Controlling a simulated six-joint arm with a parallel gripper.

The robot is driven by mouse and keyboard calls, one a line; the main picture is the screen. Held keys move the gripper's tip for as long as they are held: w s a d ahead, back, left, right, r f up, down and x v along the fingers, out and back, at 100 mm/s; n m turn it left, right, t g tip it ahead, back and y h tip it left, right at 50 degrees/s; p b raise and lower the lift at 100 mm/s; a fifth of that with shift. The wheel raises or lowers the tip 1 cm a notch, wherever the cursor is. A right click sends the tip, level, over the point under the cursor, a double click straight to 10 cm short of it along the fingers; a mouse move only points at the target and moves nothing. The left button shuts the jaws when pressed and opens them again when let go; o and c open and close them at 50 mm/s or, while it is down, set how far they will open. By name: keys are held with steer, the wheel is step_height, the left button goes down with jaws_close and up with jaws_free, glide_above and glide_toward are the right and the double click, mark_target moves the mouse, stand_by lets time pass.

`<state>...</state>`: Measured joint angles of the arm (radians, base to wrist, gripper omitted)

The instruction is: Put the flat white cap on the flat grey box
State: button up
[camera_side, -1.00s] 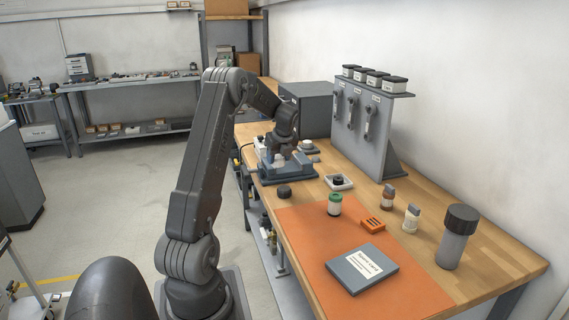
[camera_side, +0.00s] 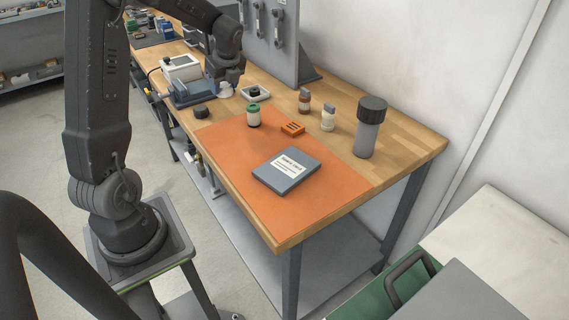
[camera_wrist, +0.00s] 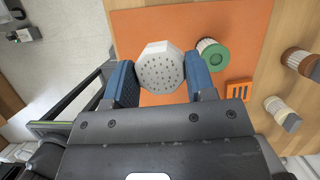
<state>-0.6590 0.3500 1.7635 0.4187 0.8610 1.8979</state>
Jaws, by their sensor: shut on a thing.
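The flat white cap (camera_wrist: 160,66), many-sided with small dark holes in its face, is between the blue fingers of my gripper (camera_wrist: 160,82) in the wrist view. My gripper is shut on it. In the side view my gripper (camera_side: 225,86) holds the cap (camera_side: 226,93) beside the blue-grey vise at the far left of the bench. The flat grey box (camera_side: 287,172) with a white label lies on the orange mat, well apart from the cap and nearer the camera. The box does not show in the wrist view.
A green-lidded jar (camera_side: 254,115), an orange slotted block (camera_side: 292,128), two small bottles and a tall dark-lidded cylinder (camera_side: 369,128) stand around the mat. The mat (camera_side: 330,205) is bare around the box.

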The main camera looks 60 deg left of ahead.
steer(key=s+d+m, duration=0.1)
steer(key=s+d, duration=0.2)
steer(key=d, duration=1.3)
glide_above(285, 165)
steer(key=f, duration=0.6)
steer(key=shift+s+d, duration=0.25)
steer(key=shift+s, duration=0.05)
steer(key=shift+w+d+f, duration=0.25)
steer(key=shift+w+d, duration=0.05)
steer(key=shift+d, duration=0.1)
steer(key=shift+f, duration=2)
steer(key=o, duration=0.9)
steer(key=shift+f, duration=0.1)
